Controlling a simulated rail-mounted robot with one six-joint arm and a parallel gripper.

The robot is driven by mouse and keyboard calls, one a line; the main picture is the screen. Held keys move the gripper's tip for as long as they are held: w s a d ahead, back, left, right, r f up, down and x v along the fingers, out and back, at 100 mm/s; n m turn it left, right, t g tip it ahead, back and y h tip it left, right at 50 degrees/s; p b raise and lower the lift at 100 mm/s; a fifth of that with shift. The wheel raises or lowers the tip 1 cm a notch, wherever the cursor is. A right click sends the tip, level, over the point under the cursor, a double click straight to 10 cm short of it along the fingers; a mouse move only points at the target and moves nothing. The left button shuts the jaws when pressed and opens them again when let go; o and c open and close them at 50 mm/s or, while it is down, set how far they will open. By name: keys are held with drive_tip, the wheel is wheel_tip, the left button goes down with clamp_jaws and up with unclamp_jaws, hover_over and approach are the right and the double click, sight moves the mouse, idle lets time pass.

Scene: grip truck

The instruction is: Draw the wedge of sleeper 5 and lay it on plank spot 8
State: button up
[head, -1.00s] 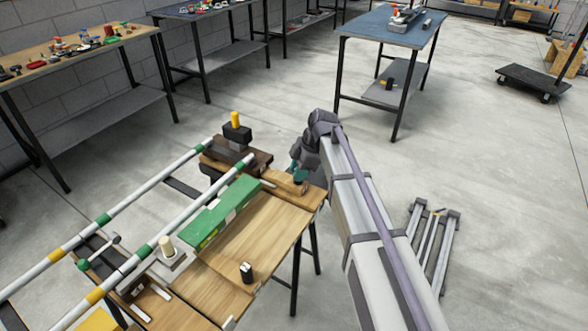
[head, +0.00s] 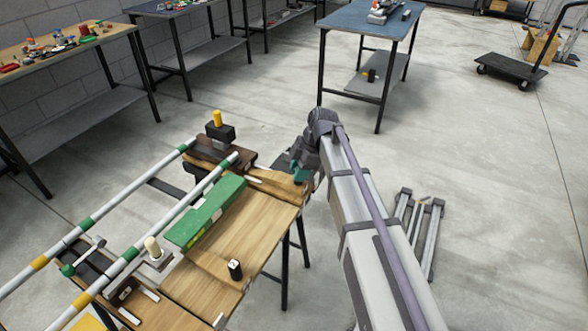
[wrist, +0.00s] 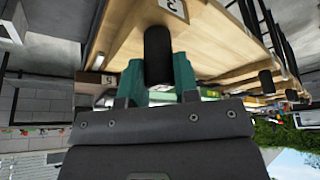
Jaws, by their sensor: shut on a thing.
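My gripper (wrist: 157,82) has teal jaws. In the wrist view they are shut around a dark cylindrical piece, whose rounded body (wrist: 158,52) sticks out past the jaws. I cannot tell whether it belongs to the wedge. In the head view my gripper (head: 299,172) is at the far right end of the wooden bench, and what it holds is hidden. A white number tag 3 (wrist: 173,7) is on the wood near the jaws. A small tag reading about 5 (wrist: 108,79) is left of them. Sleeper 5 and plank spot 8 cannot be made out for certain.
A green block (head: 205,213) lies along the wooden bench (head: 245,232). A small black piece (head: 235,270) stands on the bench's near part. Two striped rails (head: 110,268) run along its left. A blue-topped table (head: 370,22) stands behind. Grey beams (head: 420,222) lie on the floor at right.

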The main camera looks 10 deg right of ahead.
drive_tip(key=shift+s+d, duration=0.2)
drive_tip(key=shift+d, duration=0.1)
wheel_tip(320, 180, up, 7)
drive_tip(key=p, duration=0.7)
drive_tip(key=shift+r, duration=0.15)
